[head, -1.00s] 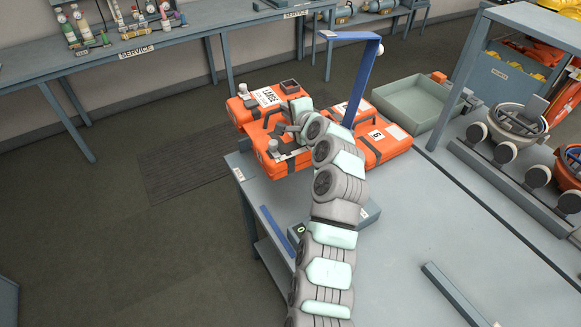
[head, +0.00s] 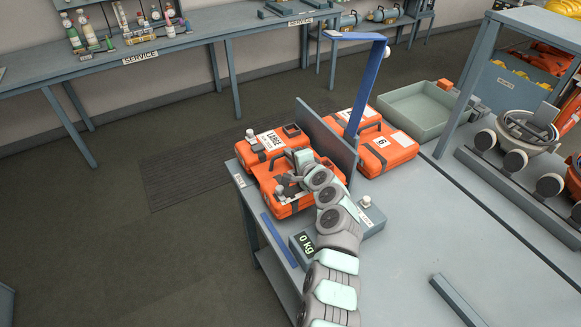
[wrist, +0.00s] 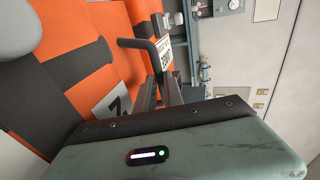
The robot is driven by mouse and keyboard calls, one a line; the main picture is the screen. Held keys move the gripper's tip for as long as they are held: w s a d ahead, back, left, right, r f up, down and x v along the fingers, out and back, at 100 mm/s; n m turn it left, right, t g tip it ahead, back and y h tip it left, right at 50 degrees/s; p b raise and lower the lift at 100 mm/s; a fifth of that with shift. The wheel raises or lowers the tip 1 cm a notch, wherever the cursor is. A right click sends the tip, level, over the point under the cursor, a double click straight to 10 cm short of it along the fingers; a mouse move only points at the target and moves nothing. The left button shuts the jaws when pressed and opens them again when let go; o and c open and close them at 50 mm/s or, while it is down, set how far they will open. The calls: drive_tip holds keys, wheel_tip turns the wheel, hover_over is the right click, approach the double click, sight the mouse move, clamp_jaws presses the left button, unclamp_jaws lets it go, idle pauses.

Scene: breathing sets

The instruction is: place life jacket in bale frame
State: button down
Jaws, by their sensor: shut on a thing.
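My gripper (head: 292,172) is shut on a bulky orange pack with dark straps (head: 303,193), at the left end of the grey table. The pack looks like the life jacket; it has two lobes, a white "LARGE" label and silver knobs. The wrist view shows its orange surface (wrist: 75,65), a "7" label and a bent dark bar by the fingers (wrist: 165,95). The pack is beside an upright grey panel (head: 327,137), which may be part of the bale frame. My wrist hides part of its base, so I cannot tell whether it touches the table.
Another orange pack marked "6" (head: 388,150) lies right of the panel, by a blue post (head: 367,90). A green-grey tray (head: 425,108) is behind. The table's middle (head: 415,240) is clear; its left edge is close.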

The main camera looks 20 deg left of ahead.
drive_tip(key=shift+f+b, duration=0.7)
drive_tip(key=shift+f, duration=1.25)
drive_tip(key=shift+r, duration=0.15)
drive_tip(key=c, duration=1.5)
unclamp_jaws()
drive_tip(key=shift+o, duration=0.2)
drive_tip(key=shift+s+d+r+p, duration=0.15)
drive_tip(key=shift+d+r+p, duration=0.05)
drive_tip(key=shift+r+p, duration=0.15)
drive_tip(key=v, duration=0.3)
drive_tip(key=p+v, duration=0.1)
drive_tip(key=v, duration=0.3)
drive_tip(key=p+v, duration=0.1)
drive_tip(key=v, duration=0.3)
drive_tip(key=shift+s+d+f, duration=0.1)
drive_tip(key=shift+s+f, duration=0.1)
drive_tip(key=shift+f, duration=0.05)
